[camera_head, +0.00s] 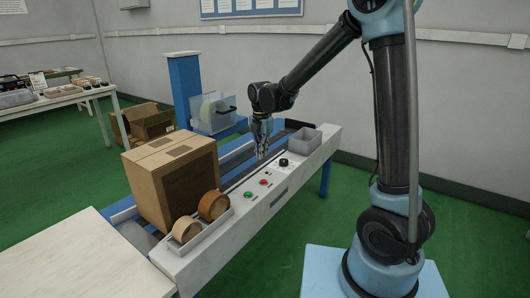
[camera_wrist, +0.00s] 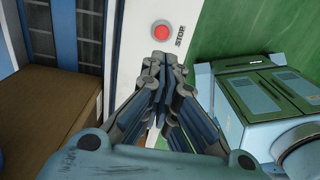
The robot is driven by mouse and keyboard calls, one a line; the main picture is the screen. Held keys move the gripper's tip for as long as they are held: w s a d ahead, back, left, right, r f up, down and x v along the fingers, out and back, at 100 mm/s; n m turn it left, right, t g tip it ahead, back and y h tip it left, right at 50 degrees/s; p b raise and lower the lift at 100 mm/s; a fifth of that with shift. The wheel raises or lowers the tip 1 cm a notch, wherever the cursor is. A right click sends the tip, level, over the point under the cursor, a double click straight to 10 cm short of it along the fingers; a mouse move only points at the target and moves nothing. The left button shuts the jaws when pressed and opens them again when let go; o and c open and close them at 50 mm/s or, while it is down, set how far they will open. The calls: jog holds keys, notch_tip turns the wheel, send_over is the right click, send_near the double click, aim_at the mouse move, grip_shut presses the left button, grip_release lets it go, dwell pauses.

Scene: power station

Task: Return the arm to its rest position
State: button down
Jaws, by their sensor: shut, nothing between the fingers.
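My gripper (camera_head: 262,150) hangs at the end of my arm, pointing down above the conveyor's control panel (camera_head: 268,196). Its fingers are closed together with nothing between them. In the wrist view my gripper (camera_wrist: 160,72) shows its fingertips just below a red stop button (camera_wrist: 164,33) in the picture. The gap between fingertips and panel cannot be judged exactly. My arm reaches from its base at the right, up and over to the left.
A closed cardboard box (camera_head: 172,180) stands on the conveyor left of my gripper. Tape rolls (camera_head: 213,205) sit in a tray at the panel's near end. A grey bin (camera_head: 304,140) is at its far end. A tape dispenser (camera_head: 212,112) stands behind. Green floor is clear at front.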

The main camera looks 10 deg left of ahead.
jog(key=s+d+r+m, duration=0.2)
jog(key=d+m, duration=0.3)
jog(key=d, duration=0.4)
jog(key=s+d+r+m+t, duration=0.1)
jog(key=s+d+r+m, duration=0.15)
jog(key=d+m, duration=0.4)
jog(key=s+d+r+m, duration=0.2)
jog(key=d+r+m, duration=0.1)
jog(key=d, duration=0.7)
jog(key=s+d+f+m, duration=0.4)
jog(key=s+d+m, duration=0.4)
jog(key=s+d+f+m+t, duration=0.1)
jog(key=s+d+f+m, duration=0.2)
jog(key=s+d+m, duration=0.4)
jog(key=shift+s+d+f+m, duration=0.4)
jog(key=shift+d+m, duration=0.1)
jog(key=shift+m, duration=0.35)
jog(key=shift+w+f, duration=0.2)
jog(key=shift+w, duration=0.25)
